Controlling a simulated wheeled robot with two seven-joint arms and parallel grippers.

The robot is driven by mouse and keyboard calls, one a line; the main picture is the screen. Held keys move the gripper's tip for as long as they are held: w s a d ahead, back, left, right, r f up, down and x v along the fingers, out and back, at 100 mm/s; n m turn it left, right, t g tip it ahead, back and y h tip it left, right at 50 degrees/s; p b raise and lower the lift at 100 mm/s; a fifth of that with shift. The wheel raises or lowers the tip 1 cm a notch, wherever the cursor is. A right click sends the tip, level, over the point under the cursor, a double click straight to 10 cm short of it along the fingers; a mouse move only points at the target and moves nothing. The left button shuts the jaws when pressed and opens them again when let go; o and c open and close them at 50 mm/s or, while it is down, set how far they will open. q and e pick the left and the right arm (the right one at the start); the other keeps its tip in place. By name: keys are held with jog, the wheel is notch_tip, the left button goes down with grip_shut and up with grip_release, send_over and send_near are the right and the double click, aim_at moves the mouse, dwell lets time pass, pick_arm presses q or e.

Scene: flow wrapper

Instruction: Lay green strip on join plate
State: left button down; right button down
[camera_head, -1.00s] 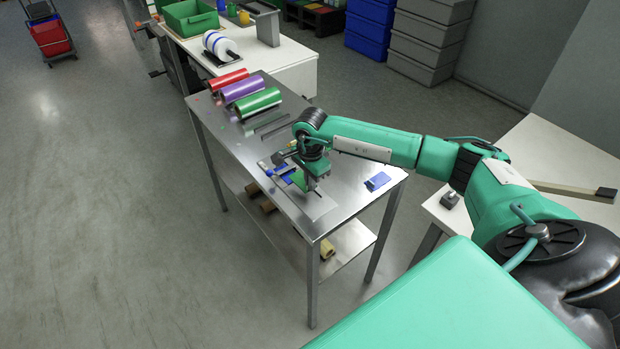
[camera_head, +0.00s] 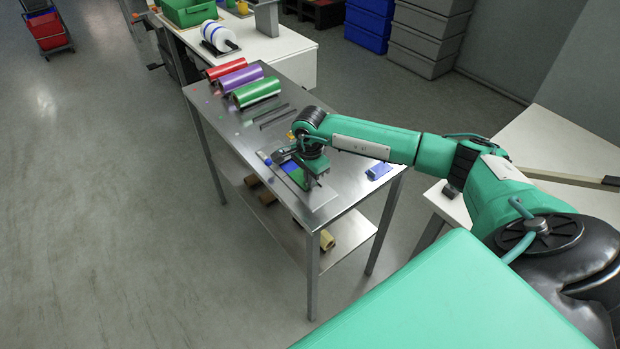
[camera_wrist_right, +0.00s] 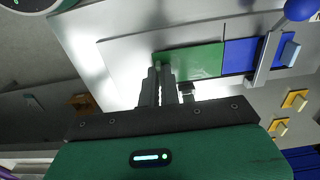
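The green strip (camera_wrist_right: 192,61) lies flat along the pale join plate (camera_wrist_right: 119,50) in the right wrist view, its right end against or very near a blue strip (camera_wrist_right: 240,55). A metal clamp bar with a blue ball knob (camera_wrist_right: 300,8) crosses the blue strip. My right gripper (camera_wrist_right: 158,72) is low over the plate, its fingers close together at the green strip's left end, apparently pinching it. In the head view the green strip (camera_head: 296,173) shows partly, mostly hidden by the right gripper (camera_head: 309,184). My left gripper is not in view.
The steel table (camera_head: 345,190) carries green (camera_head: 256,92), purple (camera_head: 240,78) and red (camera_head: 224,67) rolls at its far end. A small blue piece (camera_head: 379,171) lies near the right edge. Yellow parts (camera_wrist_right: 294,99) show beyond the plate. A white table (camera_head: 560,150) stands at right.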

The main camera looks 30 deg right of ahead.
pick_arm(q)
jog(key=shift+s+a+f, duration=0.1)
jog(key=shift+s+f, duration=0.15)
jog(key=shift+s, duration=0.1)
pick_arm(e)
jog(key=shift+f, duration=0.2)
jog(key=c, duration=1.6)
grip_release()
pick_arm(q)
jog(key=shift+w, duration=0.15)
pick_arm(e)
jog(key=shift+o, duration=0.2)
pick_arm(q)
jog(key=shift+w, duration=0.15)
pick_arm(e)
jog(key=shift+r, duration=0.1)
